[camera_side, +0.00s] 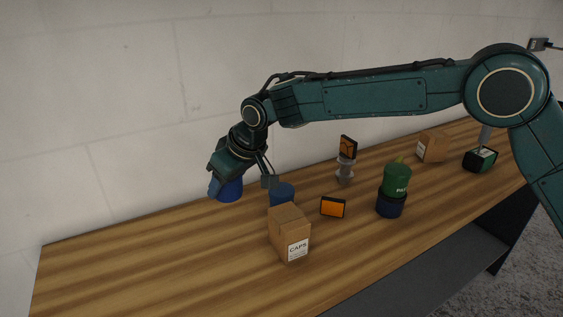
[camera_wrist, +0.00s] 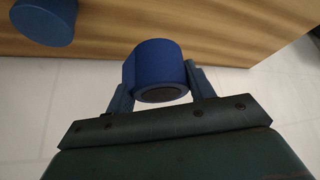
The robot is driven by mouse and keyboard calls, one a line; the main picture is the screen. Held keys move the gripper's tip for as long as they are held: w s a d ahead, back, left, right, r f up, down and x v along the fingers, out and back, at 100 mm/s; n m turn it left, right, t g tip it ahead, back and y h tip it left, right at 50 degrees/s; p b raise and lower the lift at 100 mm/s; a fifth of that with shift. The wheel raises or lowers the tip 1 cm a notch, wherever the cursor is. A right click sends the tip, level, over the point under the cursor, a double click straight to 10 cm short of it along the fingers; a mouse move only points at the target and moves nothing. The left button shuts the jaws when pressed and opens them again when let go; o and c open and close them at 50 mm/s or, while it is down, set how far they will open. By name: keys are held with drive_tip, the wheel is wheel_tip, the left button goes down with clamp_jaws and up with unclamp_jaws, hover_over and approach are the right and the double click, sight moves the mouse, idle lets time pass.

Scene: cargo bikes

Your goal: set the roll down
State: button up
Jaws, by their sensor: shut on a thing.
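My gripper (camera_side: 238,177) is shut on a blue roll (camera_side: 228,190), which shows below the fingers in the side view. In the wrist view the roll (camera_wrist: 156,62) sits between the two fingers (camera_wrist: 157,82), with its dark hollow end toward the camera. It is near the back edge of the wooden table (camera_side: 150,260); I cannot tell whether its base touches the wood. A second blue cylinder (camera_side: 282,191) stands to the right of it, partly hidden behind a carton; a blue cylinder also shows at the top left of the wrist view (camera_wrist: 45,20).
A cardboard CAPS carton (camera_side: 288,235) stands in front of the second cylinder. An orange-faced box (camera_side: 333,207), a green container (camera_side: 396,180) on a dark blue cylinder (camera_side: 390,206), and a grey stand (camera_side: 345,170) are farther right. The table's left end is clear.

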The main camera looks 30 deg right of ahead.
drive_tip(key=shift+f, duration=5.55)
drive_tip(key=shift+f, duration=0.1)
drive_tip(key=o, duration=1)
drive_tip(key=shift+c, duration=0.2)
drive_tip(key=shift+s+d+r, duration=0.1)
drive_tip(key=shift+s+r, duration=0.1)
drive_tip(key=shift+r, duration=0.45)
drive_tip(key=v, duration=1)
drive_tip(key=shift+s+d+r, duration=0.15)
drive_tip(key=shift+s+r, duration=0.1)
drive_tip(key=shift+r, duration=0.05)
